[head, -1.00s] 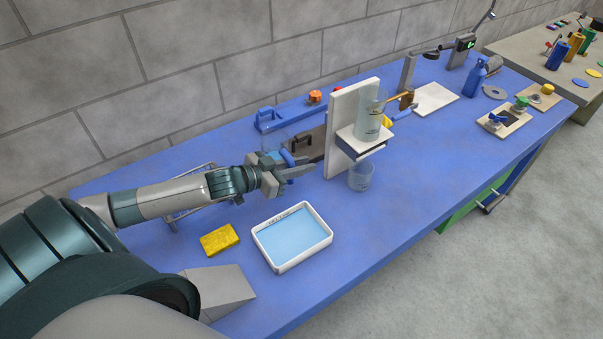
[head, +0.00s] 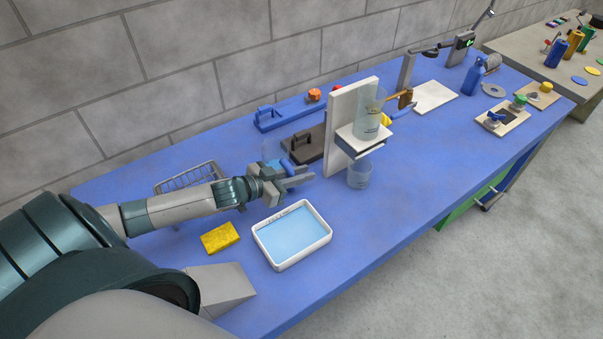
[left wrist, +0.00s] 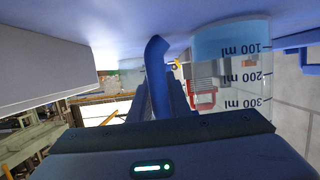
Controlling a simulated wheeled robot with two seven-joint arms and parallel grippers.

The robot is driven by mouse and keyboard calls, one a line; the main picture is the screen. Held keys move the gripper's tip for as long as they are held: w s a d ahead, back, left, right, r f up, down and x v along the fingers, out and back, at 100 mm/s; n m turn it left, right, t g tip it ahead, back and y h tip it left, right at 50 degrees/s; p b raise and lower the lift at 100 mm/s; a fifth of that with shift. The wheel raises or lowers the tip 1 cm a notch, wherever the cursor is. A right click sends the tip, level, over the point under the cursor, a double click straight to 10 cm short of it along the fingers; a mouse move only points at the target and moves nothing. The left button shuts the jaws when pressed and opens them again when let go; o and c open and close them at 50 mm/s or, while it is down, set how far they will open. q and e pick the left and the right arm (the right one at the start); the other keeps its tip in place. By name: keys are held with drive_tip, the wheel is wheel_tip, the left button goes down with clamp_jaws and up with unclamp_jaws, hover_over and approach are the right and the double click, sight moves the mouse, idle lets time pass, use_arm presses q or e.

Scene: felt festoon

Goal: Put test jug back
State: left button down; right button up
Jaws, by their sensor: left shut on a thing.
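The test jug (head: 271,150) is clear, with a blue handle, and stands upright beside and behind my left gripper (head: 300,177), which partly hides it in the head view. My left gripper is shut on its blue handle. The left wrist view, which is upside down, shows the jug (left wrist: 230,75) with black marks from 100 to 300 ml and blue liquid near its base. The blue handle (left wrist: 156,75) lies between my fingers. My right gripper is not in view.
A white tray (head: 262,243) of blue liquid and a yellow sponge (head: 220,238) lie in front. A wire rack (head: 187,178) is behind my forearm. A white stand (head: 342,103) with a clear vessel on its shelf and another below stands to the right. The blue table's (head: 430,150) right front is clear.

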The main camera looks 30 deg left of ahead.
use_arm(q)
drive_tip(key=c, duration=1.7)
unclamp_jaws()
drive_tip(key=shift+o, duration=0.2)
drive_tip(key=shift+v, duration=0.95)
drive_tip(key=b+v, duration=0.2)
drive_tip(key=v, duration=0.5)
drive_tip(key=shift+s+a+r, duration=0.1)
drive_tip(key=shift+s+a, duration=0.05)
drive_tip(key=shift+s, duration=0.1)
drive_tip(key=shift+v, duration=1.25)
drive_tip(key=shift+r, duration=0.15)
